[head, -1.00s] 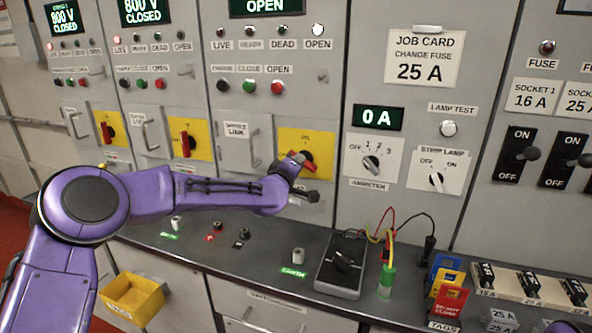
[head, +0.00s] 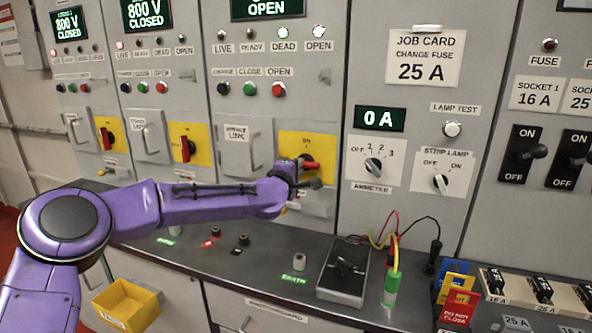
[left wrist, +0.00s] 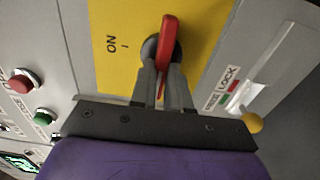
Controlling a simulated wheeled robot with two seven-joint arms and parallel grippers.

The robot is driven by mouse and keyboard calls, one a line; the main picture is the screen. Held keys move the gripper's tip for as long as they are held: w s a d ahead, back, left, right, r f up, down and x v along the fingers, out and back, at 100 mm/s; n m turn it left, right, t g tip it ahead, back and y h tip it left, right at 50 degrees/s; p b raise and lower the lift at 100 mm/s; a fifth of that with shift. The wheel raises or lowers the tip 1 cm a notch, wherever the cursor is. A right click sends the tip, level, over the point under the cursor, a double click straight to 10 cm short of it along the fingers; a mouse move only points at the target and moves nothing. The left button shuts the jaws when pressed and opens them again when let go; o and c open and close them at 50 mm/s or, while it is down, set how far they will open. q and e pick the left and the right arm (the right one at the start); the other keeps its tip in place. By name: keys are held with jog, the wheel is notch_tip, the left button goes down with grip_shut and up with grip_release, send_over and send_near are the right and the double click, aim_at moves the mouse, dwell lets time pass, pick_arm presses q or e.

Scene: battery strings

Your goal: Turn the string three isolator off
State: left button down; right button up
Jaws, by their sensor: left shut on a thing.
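The string three isolator is a red handle (head: 313,165) on a yellow plate (head: 318,142) in the third cabinet. In the head view the handle lies about level, across the plate. My left gripper (head: 301,169) is shut on it. In the left wrist view the two fingers (left wrist: 164,77) straddle the red handle (left wrist: 169,38), with the "ON I" mark beside it on the yellow plate (left wrist: 118,65). The display (head: 267,7) above reads OPEN, and the DEAD and OPEN lamps (head: 302,33) glow white. My right gripper is out of view.
Two like isolators (head: 108,137) (head: 187,146) to the left have upright red handles under displays reading 800 V CLOSED. A grey pull handle (head: 258,146) is just left of my gripper. Below, the bench carries a black-topped meter (head: 345,270) with leads.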

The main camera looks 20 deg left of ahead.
pick_arm(q)
jog(key=shift+f, duration=0.1)
jog(key=c, duration=1.1)
grip_release()
jog(key=s+b, duration=0.2)
jog(key=s, duration=0.8)
jog(key=shift+s+a+b, duration=0.25)
jog(key=shift+s+b, duration=0.05)
jog(key=shift+b, duration=0.1)
jog(key=shift+a, duration=0.1)
